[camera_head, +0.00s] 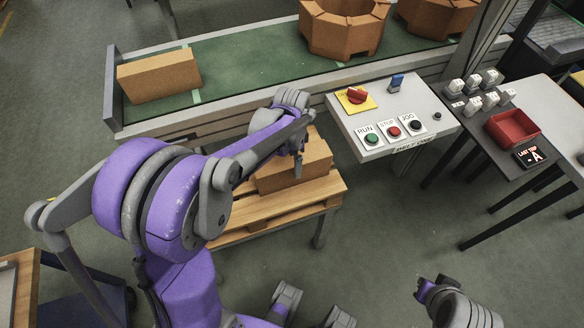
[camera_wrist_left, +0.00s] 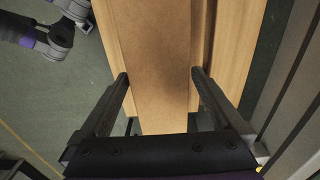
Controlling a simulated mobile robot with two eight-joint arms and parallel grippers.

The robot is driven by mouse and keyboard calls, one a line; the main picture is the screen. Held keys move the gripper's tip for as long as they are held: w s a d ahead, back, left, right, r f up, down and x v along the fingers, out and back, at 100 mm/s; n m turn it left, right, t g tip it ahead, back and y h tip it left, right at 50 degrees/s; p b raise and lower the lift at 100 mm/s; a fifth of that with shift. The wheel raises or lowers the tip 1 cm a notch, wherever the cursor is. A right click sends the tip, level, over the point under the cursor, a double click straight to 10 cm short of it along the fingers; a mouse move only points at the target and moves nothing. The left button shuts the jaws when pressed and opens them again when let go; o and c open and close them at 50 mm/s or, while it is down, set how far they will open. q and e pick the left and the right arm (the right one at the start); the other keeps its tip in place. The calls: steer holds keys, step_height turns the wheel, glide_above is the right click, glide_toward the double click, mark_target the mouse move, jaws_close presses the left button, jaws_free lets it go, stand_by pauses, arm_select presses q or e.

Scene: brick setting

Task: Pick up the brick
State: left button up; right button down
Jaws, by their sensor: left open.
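A tan brick (camera_head: 318,160) lies on a small wooden slatted stand (camera_head: 327,192) in front of the conveyor. My left gripper (camera_head: 298,163) is over this brick, pointing down, and hides part of it in the head view. In the left wrist view the brick (camera_wrist_left: 160,50) runs lengthwise between the two open fingers of the left gripper (camera_wrist_left: 160,76). One finger is at each side of it, with a visible gap on the left. Whether either finger touches it, I cannot tell.
Another tan brick (camera_head: 160,75) sits on the green conveyor belt (camera_head: 240,60), with octagonal brown pieces (camera_head: 343,30) farther right. A control panel (camera_head: 390,115) stands right of the stand. A red tray (camera_head: 512,128) is on a dark table.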

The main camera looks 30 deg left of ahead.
arm_select(q)
steer(key=shift+c, duration=0.3)
jaws_close()
stand_by(0.3)
steer(key=shift+r, duration=0.1)
